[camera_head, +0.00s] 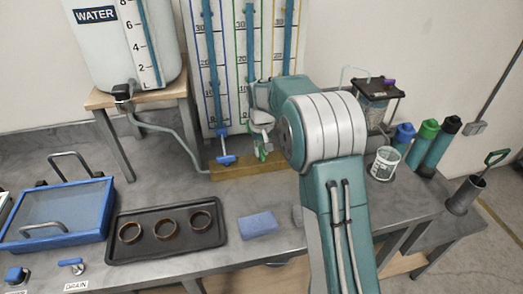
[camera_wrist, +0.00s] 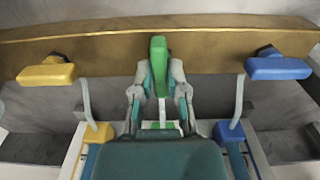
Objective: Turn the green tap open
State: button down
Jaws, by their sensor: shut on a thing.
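The green tap (camera_wrist: 158,52) is in the middle of the wrist view. Its handle points along my gripper, at a right angle to the wooden board. My gripper (camera_wrist: 159,82) has a finger on each side of the handle and is shut on it. In the head view the green tap (camera_head: 263,152) shows only as a small green part below my gripper (camera_head: 262,138). My wrist and fingers hide most of it there.
The blue tap (camera_wrist: 278,68) and yellow tap (camera_wrist: 46,72) flank the green one on the wooden board (camera_wrist: 210,45). Marked tubes (camera_head: 210,60) rise behind. A tray with rings (camera_head: 120,250), a blue sponge (camera_head: 258,224) and a blue-framed box (camera_head: 100,215) lie in front.

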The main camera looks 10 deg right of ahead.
jog(key=shift+w, duration=0.15)
jog(key=c, duration=0.7)
grip_release()
jog(key=shift+o, duration=0.2)
jog(key=shift+a, duration=0.1)
jog(key=shift+r, duration=0.1)
notch_tip(320, 180, up, 12)
